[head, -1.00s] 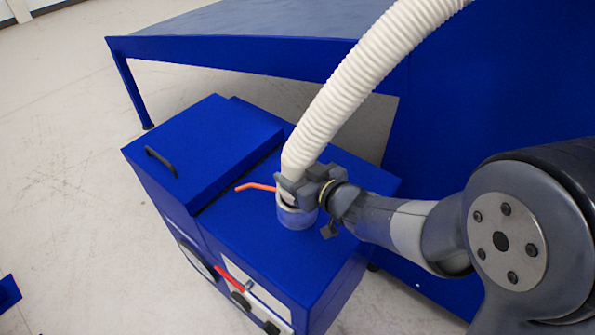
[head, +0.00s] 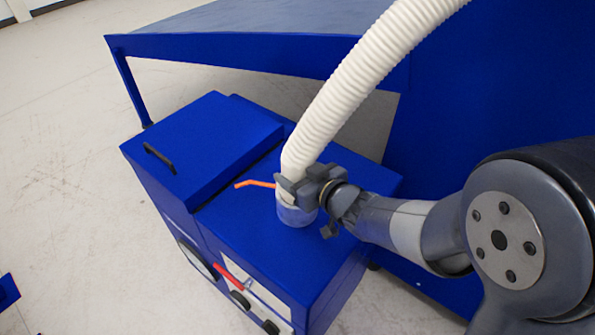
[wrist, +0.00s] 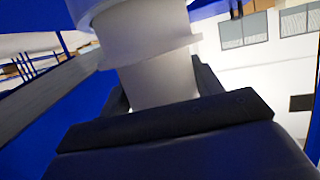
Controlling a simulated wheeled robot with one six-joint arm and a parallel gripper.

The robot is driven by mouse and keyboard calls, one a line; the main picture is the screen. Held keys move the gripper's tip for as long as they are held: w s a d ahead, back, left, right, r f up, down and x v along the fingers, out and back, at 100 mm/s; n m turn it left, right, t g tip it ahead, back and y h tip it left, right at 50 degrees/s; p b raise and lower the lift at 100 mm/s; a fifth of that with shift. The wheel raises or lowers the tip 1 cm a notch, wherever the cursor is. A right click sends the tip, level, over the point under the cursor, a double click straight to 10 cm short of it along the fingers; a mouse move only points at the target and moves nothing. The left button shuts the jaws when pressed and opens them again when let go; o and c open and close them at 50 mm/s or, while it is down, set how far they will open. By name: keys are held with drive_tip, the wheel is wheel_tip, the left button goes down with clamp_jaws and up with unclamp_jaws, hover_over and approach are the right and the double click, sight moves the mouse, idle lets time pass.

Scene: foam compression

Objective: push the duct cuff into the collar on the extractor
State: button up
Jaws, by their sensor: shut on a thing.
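The white ribbed duct (head: 345,90) comes down from the upper right to the extractor (head: 245,215), a blue box. Its pale cuff end is at the mouth of the short, translucent grey collar (head: 296,215) on the extractor's top. My gripper (head: 297,187) is shut on the cuff just above the collar, reaching in from the right. In the wrist view the white cuff (wrist: 160,82) stands between my dark fingers, with a flange above them. The fingers partly cover the joint, so I cannot tell how deep the cuff sits in the collar.
An orange lever (head: 256,184) sticks out left of the collar. A raised blue lid (head: 205,145) with a black handle is further left. A red lever (head: 229,276) and dark knobs are on the front. A blue-framed table (head: 250,50) stands behind.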

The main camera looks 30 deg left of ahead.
drive_tip(key=shift+f+b, duration=1.05)
drive_tip(key=shift+f, duration=0.25)
idle(0.7)
drive_tip(key=o, duration=1.2)
drive_tip(key=shift+r, duration=0.1)
drive_tip(key=shift+d, duration=0.15)
drive_tip(key=p+v, duration=0.1)
drive_tip(key=v, duration=0.9)
drive_tip(key=shift+s+d+r, duration=0.1)
drive_tip(key=shift+s+d, duration=0.05)
drive_tip(key=shift+d, duration=0.1)
